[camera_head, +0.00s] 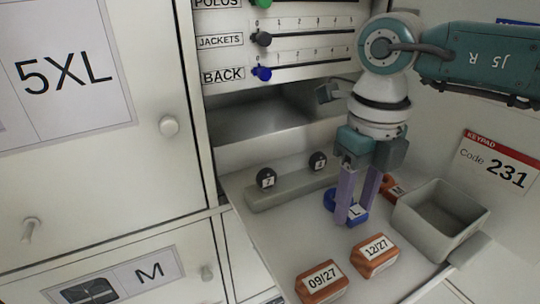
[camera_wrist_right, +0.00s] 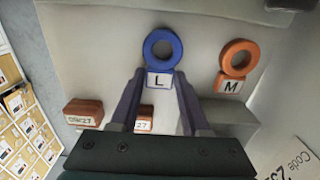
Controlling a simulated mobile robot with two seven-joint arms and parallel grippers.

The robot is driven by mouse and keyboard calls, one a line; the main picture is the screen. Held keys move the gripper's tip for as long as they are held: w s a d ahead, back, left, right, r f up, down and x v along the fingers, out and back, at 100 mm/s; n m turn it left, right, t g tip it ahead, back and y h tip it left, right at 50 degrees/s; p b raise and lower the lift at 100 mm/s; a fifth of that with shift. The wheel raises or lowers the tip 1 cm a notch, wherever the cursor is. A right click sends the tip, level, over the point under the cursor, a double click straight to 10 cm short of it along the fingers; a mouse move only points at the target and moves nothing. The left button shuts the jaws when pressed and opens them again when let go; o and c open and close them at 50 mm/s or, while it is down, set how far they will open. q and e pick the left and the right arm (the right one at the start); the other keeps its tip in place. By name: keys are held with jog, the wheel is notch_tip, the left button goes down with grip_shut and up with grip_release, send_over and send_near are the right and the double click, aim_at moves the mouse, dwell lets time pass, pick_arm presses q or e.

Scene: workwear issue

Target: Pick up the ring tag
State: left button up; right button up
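A blue ring tag (camera_wrist_right: 178,48) with a white label reading L lies in the open tray; it also shows in the head view (camera_head: 329,202), partly hidden by my fingers. An orange ring tag (camera_wrist_right: 224,58) with a label reading M lies to its right; in the head view it (camera_head: 391,186) is partly hidden behind the right finger. My right gripper (camera_head: 353,213) points down over the blue tag. Its fingers are apart, one on each side of the L label in the right wrist view (camera_wrist_right: 160,74), with small gaps showing. My left gripper is out of view.
Two orange-brown blocks, 09/27 (camera_head: 321,282) and 12/27 (camera_head: 374,255), stand at the tray's front. A grey open bin (camera_head: 408,215) stands on the right. A grey bar (camera_head: 290,190) with two black knobs lies at the back left. The 5XL cabinet door (camera_head: 150,60) borders the left.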

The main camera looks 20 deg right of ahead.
grip_shut()
jog(key=shift+r, duration=0.1)
notch_tip(320, 180, up, 13)
jog(key=b, duration=0.3)
notch_tip(320, 180, up, 7)
jog(key=p, duration=0.1)
send_over(352, 209)
jog(key=shift+s, duration=0.1)
